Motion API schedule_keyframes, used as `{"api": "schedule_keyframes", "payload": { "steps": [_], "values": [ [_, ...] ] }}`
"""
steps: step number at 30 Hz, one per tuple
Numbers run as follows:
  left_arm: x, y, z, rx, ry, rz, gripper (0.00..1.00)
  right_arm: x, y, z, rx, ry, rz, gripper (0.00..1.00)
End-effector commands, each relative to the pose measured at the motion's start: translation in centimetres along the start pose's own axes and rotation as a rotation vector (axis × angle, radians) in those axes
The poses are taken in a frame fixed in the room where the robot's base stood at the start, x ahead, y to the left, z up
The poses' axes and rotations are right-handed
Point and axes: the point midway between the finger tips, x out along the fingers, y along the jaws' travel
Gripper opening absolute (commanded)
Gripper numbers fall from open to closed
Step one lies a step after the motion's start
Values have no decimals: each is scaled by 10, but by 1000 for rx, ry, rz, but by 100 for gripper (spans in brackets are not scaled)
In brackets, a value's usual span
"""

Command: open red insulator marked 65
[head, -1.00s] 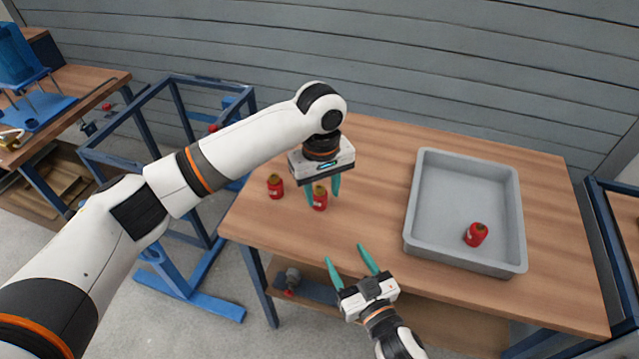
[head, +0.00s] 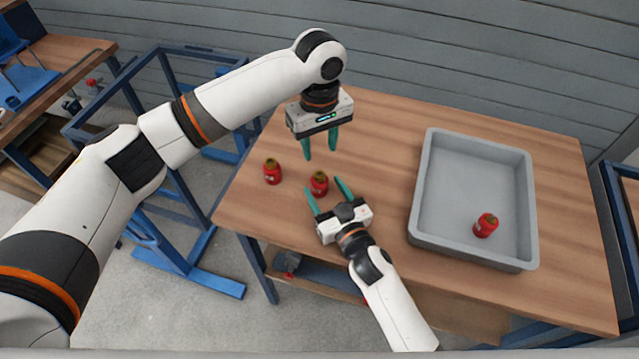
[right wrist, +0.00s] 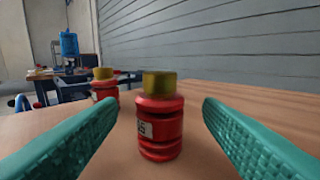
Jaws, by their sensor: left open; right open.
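A red insulator (head: 319,183) with a brass-coloured top stands upright on the table. In the right wrist view this insulator (right wrist: 160,125) shows a white label at its left edge, only partly readable, seeming to end in 5. My right gripper (head: 325,190) is open, its teal fingers pointing at this insulator, which stands between and just beyond the tips. My left gripper (head: 320,148) is open and empty above the table, behind the same insulator. A second red insulator (head: 272,171) stands to the left; it also shows behind in the right wrist view (right wrist: 104,88).
A grey tray (head: 424,190) on the right of the wooden table (head: 385,130) holds another red insulator (head: 486,225). Blue metal frames (head: 190,275) stand left of the table. The tabletop between the grippers and tray is clear.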

Motion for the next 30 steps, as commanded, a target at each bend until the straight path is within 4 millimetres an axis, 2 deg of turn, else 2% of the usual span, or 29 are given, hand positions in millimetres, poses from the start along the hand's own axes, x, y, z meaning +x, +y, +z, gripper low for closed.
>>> {"api": "schedule_keyframes", "payload": {
  "steps": [3, 7, 18, 20, 27, 30],
  "values": [
    [0, 0, 0, 0, 0, 0, 43, 18, 0, 1, -1, -1, 0, 61],
    [0, 0, 0, 0, 0, 0, 43, 30, 0, 0, 0, 0, 0, 61],
    [0, 0, 0, 1, 0, 0, 43, 34, 0, 0, 0, 1, 0, 61],
    [0, 0, 0, 1, 0, 0, 43, 34, 0, 0, 0, 1, 0, 52],
    [0, 0, 0, 1, 0, 0, 43, 34, 0, 0, -1, 1, 0, 13],
    [0, 0, 0, 1, 0, 0, 43, 34, 0, 0, -1, 1, 0, 0]
  ]
}}
